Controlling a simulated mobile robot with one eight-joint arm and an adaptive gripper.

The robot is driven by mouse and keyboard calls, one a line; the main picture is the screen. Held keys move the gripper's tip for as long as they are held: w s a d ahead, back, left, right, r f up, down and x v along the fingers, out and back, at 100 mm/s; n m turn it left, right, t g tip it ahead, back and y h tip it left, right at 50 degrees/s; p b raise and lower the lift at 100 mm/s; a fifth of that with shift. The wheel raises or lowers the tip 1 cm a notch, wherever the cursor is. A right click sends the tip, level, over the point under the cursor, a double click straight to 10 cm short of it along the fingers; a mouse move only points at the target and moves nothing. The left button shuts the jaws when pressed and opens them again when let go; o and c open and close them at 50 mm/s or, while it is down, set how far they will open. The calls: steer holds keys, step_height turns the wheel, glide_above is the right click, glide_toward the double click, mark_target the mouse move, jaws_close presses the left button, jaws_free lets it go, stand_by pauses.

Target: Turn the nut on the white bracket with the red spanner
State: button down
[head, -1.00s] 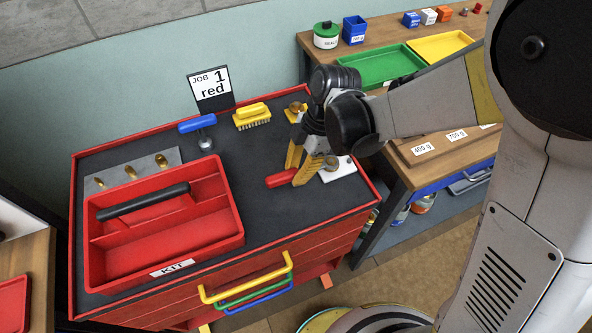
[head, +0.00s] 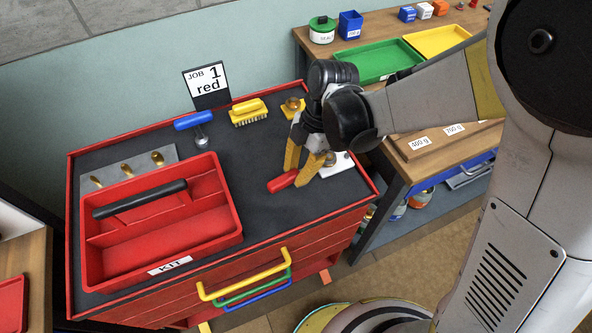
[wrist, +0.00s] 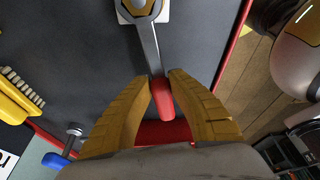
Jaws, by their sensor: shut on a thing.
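The red spanner's red handle (head: 283,181) is between the fingers of my gripper (head: 300,172), which is shut on it. The wrist view shows the handle (wrist: 163,98) between the two yellow fingertips (wrist: 163,78). Its steel shaft (wrist: 146,42) runs up to the nut (wrist: 139,4) at the top edge of that view. The spanner's head appears to be around the nut, but the picture cuts it off. The white bracket (head: 341,166) lies near the right edge of the cart top, partly hidden by my gripper. The nut (head: 330,158) sits on it.
The red kit tray (head: 232,228) fills the left front of the dark cart top (head: 245,180). A yellow brush (head: 248,111), a blue-handled tool (head: 195,120) and a yellow bracket (head: 293,107) stand along the back. The cart top between tray and spanner is clear.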

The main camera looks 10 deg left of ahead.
steer(key=shift+s+d+n, duration=0.5)
steer(key=shift+n, duration=0.4)
steer(key=shift+h, duration=0.3)
steer(key=shift+s+d+n+g, duration=0.35)
steer(key=shift+d+n, duration=0.15)
steer(key=shift+n, duration=0.2)
steer(key=shift+d, duration=0.1)
steer(key=shift+s+d+n+h+b, duration=0.4)
steer(key=shift+d+n, duration=0.25)
steer(key=shift+n, duration=0.45)
